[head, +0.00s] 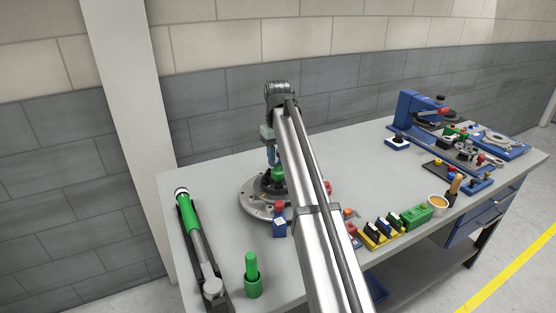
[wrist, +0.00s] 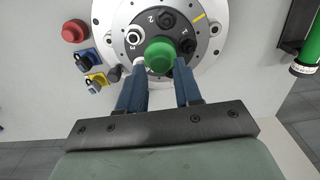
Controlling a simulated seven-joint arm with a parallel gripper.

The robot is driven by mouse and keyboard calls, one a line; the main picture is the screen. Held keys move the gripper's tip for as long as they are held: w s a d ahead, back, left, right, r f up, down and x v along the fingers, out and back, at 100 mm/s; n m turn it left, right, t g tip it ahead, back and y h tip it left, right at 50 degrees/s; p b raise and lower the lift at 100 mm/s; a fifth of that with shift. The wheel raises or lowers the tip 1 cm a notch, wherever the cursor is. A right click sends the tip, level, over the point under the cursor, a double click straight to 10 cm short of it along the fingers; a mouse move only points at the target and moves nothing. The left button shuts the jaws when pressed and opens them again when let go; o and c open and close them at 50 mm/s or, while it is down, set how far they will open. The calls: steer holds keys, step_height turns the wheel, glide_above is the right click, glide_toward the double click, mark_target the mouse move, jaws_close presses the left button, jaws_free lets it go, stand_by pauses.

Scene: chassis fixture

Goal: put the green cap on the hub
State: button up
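The green cap (wrist: 159,54) is between the tips of my gripper's two blue fingers (wrist: 160,68), which are shut on its sides. In the head view the cap (head: 278,173) shows just below my gripper (head: 271,155). The hub is a dark disc (wrist: 122,31) with the numbers 1, 2 and 3 and several posts, on a pale round flange (wrist: 101,22). The cap appears over the disc's near part and hides some of it. I cannot tell whether the cap touches the hub. In the head view my arm hides part of the flange (head: 256,208).
A red knob (wrist: 74,32) and small blue and yellow pieces stand left of the flange in the wrist view. A green cylinder (head: 252,275) and a green-handled tool (head: 190,222) are at the table's left. Coloured blocks (head: 380,232) and blue fixtures (head: 420,112) fill the right.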

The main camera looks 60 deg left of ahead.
steer(key=shift+r, duration=0.6)
steer(key=shift+o, duration=0.2)
steer(key=o, duration=0.5)
steer(key=shift+r, duration=0.1)
steer(key=shift+r, duration=2.1)
